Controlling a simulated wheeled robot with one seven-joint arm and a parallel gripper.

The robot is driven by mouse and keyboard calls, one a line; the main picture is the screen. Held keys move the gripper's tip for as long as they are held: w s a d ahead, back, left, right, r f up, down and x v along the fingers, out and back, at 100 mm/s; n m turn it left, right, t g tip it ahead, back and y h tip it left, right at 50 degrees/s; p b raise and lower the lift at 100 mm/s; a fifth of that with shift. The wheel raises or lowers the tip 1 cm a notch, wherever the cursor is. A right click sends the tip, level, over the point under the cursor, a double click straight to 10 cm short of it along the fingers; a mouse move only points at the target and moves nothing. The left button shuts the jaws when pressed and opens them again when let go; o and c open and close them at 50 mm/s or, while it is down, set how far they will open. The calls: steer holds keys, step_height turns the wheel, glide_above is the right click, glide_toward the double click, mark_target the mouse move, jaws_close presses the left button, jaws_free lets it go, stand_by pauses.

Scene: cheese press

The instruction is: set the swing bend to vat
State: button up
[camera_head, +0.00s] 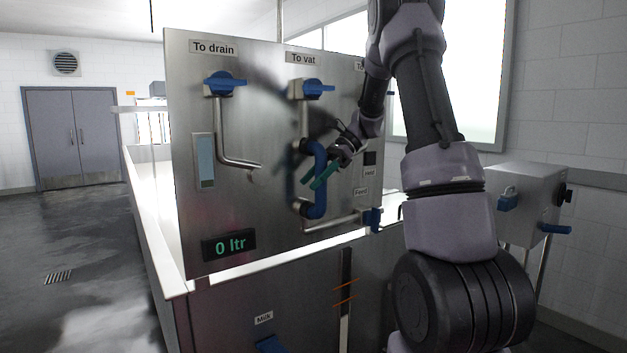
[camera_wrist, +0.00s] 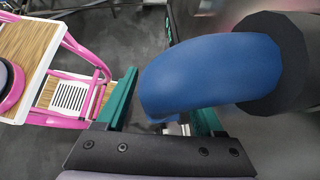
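The swing bend is a blue C-shaped pipe (camera_head: 319,205) on the steel panel (camera_head: 255,115). Its upper end is by the foot of the pipe under the "To vat" label (camera_head: 303,58), and its lower end is just above the feed pipe (camera_head: 335,223); whether the ends are seated I cannot tell. My gripper (camera_head: 318,178), with green fingers, is at the middle of the bend and hides part of it. In the wrist view the bend (camera_wrist: 212,72) fills the upper middle and covers part of the right finger. The fingers are apart, with a gap beside the left one.
Blue-handled valves sit under the "To drain" label (camera_head: 213,48) and the "To vat" label. The drain pipe (camera_head: 238,163) ends left of the bend. A display (camera_head: 229,246) reads 0 ltr. A grey box (camera_head: 527,195) stands right. Pink-framed furniture (camera_wrist: 75,75) shows in the wrist view.

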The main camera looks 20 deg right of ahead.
steer(key=v, duration=0.7)
steer(key=shift+d, duration=0.15)
steer(key=shift+r, duration=0.1)
stand_by(0.4)
